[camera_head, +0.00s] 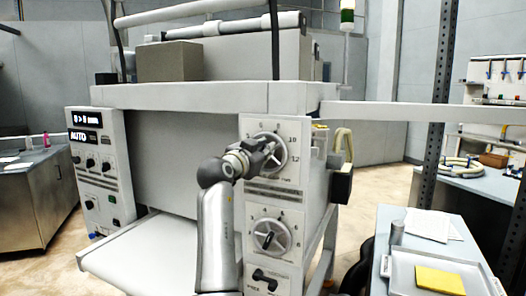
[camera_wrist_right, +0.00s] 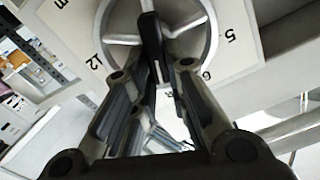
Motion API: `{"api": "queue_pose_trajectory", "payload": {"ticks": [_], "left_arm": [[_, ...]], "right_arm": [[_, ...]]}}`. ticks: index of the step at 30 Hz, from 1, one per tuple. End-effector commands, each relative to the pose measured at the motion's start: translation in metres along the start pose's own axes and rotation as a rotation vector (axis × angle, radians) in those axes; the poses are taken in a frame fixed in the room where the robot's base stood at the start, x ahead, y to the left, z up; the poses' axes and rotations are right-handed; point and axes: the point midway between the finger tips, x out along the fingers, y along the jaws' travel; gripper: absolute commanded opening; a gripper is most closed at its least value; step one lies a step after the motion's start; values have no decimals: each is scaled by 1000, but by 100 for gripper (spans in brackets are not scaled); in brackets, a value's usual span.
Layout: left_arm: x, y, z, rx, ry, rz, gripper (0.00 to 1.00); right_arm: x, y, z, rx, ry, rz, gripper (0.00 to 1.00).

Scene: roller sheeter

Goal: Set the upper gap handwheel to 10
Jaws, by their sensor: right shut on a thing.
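The upper gap handwheel (camera_head: 283,153) is a grey spoked wheel on a white dial plate with numbers around it, on the right front of the machine. My right gripper (camera_head: 266,150) is at this wheel, covering its left part and hub. In the right wrist view the handwheel (camera_wrist_right: 207,38) fills the top, with the dial numbers turned over. The fingers of my right gripper (camera_wrist_right: 160,48) reach into the wheel and are shut on a part of it near its middle. The pointer's reading is hidden. My left gripper is not in view.
A lower handwheel (camera_head: 270,237) with its own dial sits below, and a dark lever (camera_head: 264,277) under that. A control panel (camera_head: 98,165) with a display is at the left. A side table (camera_head: 395,215) with a tray (camera_head: 398,275) stands at the right.

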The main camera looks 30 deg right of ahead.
Motion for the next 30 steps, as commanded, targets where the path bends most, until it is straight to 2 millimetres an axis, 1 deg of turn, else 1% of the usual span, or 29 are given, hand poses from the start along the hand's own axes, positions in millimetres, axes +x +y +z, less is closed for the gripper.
{"api": "queue_pose_trajectory", "payload": {"ticks": [5, 11, 14, 21, 30], "left_arm": [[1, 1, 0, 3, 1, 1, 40], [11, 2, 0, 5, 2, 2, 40], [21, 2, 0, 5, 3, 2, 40], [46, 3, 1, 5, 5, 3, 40], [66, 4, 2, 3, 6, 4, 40]], "right_arm": [[0, 0, 0, 4, 1, 0, 0], [0, 2, 2, 54, 1, 0, 0], [0, 4, 3, 106, 2, -1, 0], [1, 8, 3, 289, 4, 0, 0], [0, 10, 4, 515, 3, -1, 0]]}}
